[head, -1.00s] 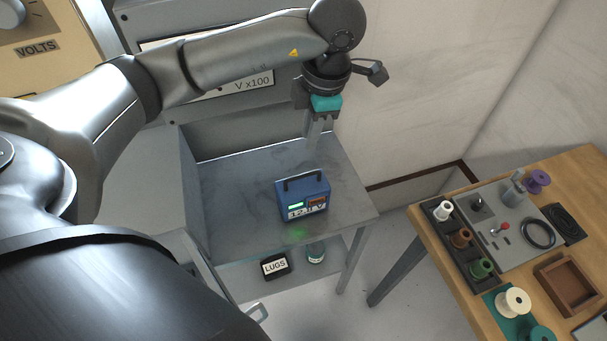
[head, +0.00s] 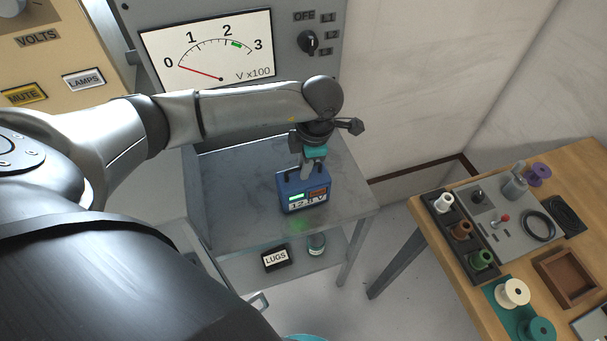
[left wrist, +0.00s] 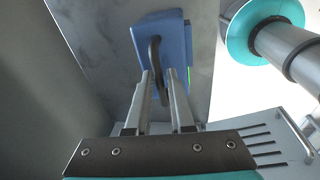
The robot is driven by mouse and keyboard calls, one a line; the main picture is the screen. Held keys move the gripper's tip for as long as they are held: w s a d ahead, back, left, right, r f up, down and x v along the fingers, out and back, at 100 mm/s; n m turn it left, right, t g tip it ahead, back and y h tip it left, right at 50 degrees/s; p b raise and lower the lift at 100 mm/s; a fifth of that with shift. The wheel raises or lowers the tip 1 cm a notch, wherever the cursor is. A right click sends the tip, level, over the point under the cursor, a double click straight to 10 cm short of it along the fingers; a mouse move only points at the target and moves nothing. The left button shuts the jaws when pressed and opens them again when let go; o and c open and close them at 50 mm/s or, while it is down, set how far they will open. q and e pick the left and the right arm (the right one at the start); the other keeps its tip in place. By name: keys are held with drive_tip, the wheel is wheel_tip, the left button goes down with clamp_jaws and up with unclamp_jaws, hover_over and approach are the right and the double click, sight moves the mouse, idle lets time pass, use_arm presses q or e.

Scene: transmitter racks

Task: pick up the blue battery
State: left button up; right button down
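The blue battery (head: 292,202) stands upright on the grey shelf, with a black carrying handle on top and a lit readout on its front. My left gripper (head: 304,175) is directly above it, pointing down, and overlaps the handle in the head view. In the left wrist view, the two fingers of the left gripper (left wrist: 159,73) are apart, with the dark handle (left wrist: 154,50) between their tips. A gap shows beside the handle. The battery's blue top (left wrist: 172,38) lies beyond the fingertips. My right gripper is in neither view.
The grey shelf (head: 235,215) has free room left of the battery. A lower shelf holds a LUGS box (head: 276,258) and a small jar (head: 317,243). A meter panel (head: 207,50) rises behind. A wooden bench (head: 450,245) with spools and a tray stands right.

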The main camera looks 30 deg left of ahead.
use_arm(q)
drive_tip(key=shift+a+f, duration=0.1)
drive_tip(key=shift+f, duration=0.25)
drive_tip(key=shift+c, duration=0.3)
clamp_jaws()
drive_tip(key=shift+w+r, duration=0.1)
drive_tip(key=shift+r, duration=0.05)
idle(0.7)
